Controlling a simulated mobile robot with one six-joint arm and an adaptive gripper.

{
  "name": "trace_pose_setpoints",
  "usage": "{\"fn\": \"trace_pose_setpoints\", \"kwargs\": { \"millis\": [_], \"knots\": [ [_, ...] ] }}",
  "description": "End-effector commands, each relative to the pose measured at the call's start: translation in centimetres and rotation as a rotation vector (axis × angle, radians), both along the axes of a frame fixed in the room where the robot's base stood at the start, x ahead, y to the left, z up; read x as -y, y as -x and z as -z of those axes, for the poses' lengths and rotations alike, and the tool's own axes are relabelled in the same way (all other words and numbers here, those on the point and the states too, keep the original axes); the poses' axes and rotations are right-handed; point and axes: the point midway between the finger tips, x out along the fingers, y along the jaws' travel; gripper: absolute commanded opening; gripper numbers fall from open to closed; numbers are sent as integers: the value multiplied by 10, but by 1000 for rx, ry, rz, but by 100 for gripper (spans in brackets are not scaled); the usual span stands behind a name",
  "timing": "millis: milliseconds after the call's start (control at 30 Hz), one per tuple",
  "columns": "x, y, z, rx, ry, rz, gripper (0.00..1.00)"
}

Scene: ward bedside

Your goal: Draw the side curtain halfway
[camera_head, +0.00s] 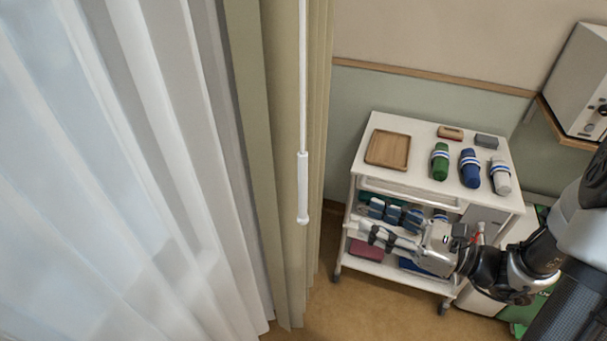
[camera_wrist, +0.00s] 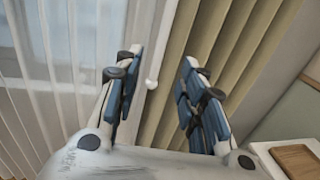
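The side curtain is a beige pleated drape (camera_head: 277,120) hanging at the left of the trolley, and it also shows in the wrist view (camera_wrist: 225,50). A thin white draw wand with a thicker handle (camera_head: 303,185) hangs upright in front of it. The wand's rounded lower end (camera_wrist: 152,84) shows in the wrist view, between the fingers in the picture. My gripper (camera_head: 367,220) is open and empty, to the right of the wand and apart from it in the head view. Its two blue-padded fingers (camera_wrist: 161,60) are spread and point towards the curtain.
A sheer white curtain (camera_head: 130,170) covers the window on the left. A white trolley (camera_head: 425,133) behind my gripper holds a wooden tray (camera_head: 388,149) and several rolled items. A white box (camera_head: 580,80) sits on a shelf at right. Bare floor (camera_head: 345,315) shows beside the trolley.

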Motion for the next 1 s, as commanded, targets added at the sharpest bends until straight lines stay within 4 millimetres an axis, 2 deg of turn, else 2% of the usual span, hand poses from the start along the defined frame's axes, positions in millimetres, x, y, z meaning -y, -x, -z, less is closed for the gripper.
{"fn": "trace_pose_setpoints", "kwargs": {
  "millis": [167,700,833,1000],
  "knots": [
    [-10,-10,1,-3,-14,12,37],
    [-109,-68,1,-2,-10,7,37],
    [-128,-80,1,-2,-10,9,37],
    [-141,-89,1,-2,-10,11,37]
  ]
}}
